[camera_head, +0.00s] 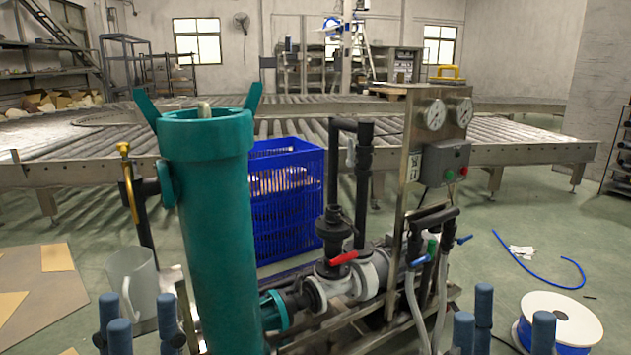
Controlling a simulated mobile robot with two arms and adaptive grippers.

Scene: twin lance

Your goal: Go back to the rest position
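My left gripper (140,318) is at the bottom left edge, its blue-tipped fingers pointing up. The fingers stand apart with nothing seen between their tips. A clear jug (140,275) shows just behind them; I cannot tell whether they touch. My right gripper (510,320) is at the bottom right, blue-tipped fingers up and apart, with nothing seen between the tips. Both grippers' lower parts are cut off by the frame. A teal upright cylinder (215,230) stands between them, nearer the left gripper.
A pump rig with a red-handled valve (341,259), gauges (434,114) and grey hoses (413,305) stands in the middle. A blue crate (288,205) is behind it. A white spool (565,315) lies near the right gripper. Roller conveyors (510,147) cross behind; floor at right is mostly clear.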

